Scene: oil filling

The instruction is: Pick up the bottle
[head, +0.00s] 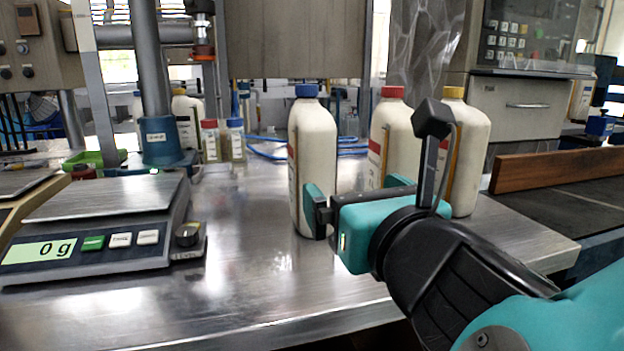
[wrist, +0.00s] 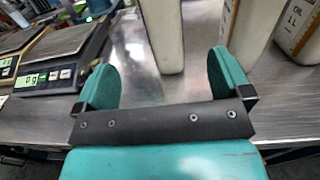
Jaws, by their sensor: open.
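A cream bottle with a blue cap (head: 312,150) stands upright on the steel table. In the wrist view the cream bottle (wrist: 162,36) shows ahead, in line with the gap between the fingers, its top out of frame. My gripper (head: 356,194) is open, with teal finger pads spread apart and nothing held. In the head view one pad overlaps the bottle's lower right side; I cannot tell if it touches. The wrist view shows my gripper (wrist: 164,74) with both pads clear of the bottle.
A red-capped bottle (head: 392,135) and a yellow-capped bottle (head: 466,150) stand close to the right. A scale (head: 95,235) reading 0 g is at the left. A wooden board (head: 555,168) edges the right side. The table's front middle is clear.

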